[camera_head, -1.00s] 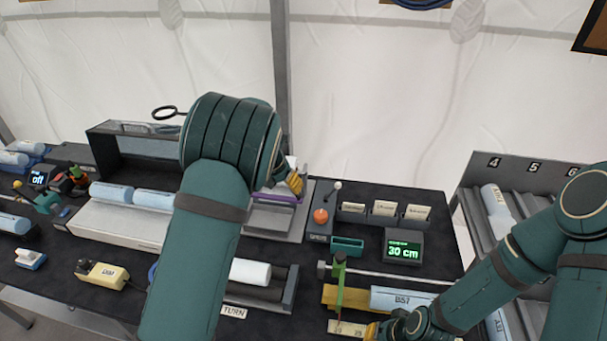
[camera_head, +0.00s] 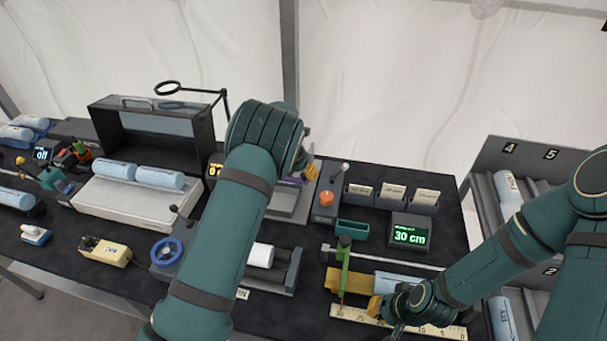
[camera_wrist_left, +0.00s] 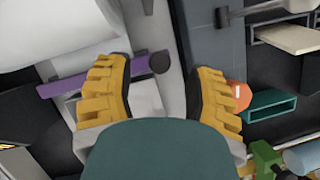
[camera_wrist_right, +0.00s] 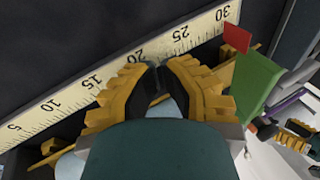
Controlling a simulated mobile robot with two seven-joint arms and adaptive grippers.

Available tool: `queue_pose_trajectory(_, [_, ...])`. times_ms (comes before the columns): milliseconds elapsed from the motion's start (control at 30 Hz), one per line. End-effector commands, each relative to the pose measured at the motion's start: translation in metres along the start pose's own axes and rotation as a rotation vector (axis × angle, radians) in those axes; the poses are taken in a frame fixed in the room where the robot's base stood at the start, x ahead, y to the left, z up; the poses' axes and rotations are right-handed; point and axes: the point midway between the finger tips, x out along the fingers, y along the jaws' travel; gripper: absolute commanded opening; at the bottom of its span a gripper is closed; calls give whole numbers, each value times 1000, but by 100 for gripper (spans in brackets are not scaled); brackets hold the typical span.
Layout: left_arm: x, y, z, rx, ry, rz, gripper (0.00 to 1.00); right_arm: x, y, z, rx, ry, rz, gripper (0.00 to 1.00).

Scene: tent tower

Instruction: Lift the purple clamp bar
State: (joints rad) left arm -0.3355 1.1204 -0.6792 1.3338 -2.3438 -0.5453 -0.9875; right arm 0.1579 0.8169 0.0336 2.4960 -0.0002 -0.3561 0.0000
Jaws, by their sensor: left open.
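The purple clamp bar (camera_head: 292,181) lies on a grey device at the back middle of the table, partly hidden by my left arm in the head view. In the left wrist view the bar (camera_wrist_left: 95,77) runs slantwise, with a dark round knob at its right end. My left gripper (camera_wrist_left: 160,72) is open above the device. The knob end shows between its fingers, and the bar passes behind the left finger. My left gripper (camera_head: 306,166) is mostly hidden in the head view.
An orange knob (camera_head: 326,198) and a teal tray (camera_head: 352,230) stand right of the bar. A green post (camera_head: 343,268) stands by the ruler (camera_head: 440,329), beside my right gripper. A "30 cm" display (camera_head: 409,236) is at right.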

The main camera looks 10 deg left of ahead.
Motion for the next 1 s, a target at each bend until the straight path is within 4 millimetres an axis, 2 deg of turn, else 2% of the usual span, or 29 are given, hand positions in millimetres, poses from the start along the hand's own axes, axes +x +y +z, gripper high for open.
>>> queue_pose_trajectory(200, [19, 0, 0, 1, 0, 0, 54, 0, 0, 0, 0, 0, 0, 0])
queue_pose_trajectory(533, [21, 0, 0, 0, 0, 0, 54, 0, 0, 0, 0, 0, 0, 0])
queue_pose_trajectory(567, [21, 0, 0, 0, 0, 0, 50, 0, 0, 0, 0, 0, 0, 0])
queue_pose_trajectory(700, [21, 0, 0, 0, 0, 0, 0, 0, 0, 0, 0, 0, 0, 0])
queue_pose_trajectory(1000, [21, 0, 0, 0, -1, -1, 0, 0, 0, 0, 0, 0, 0, 0])
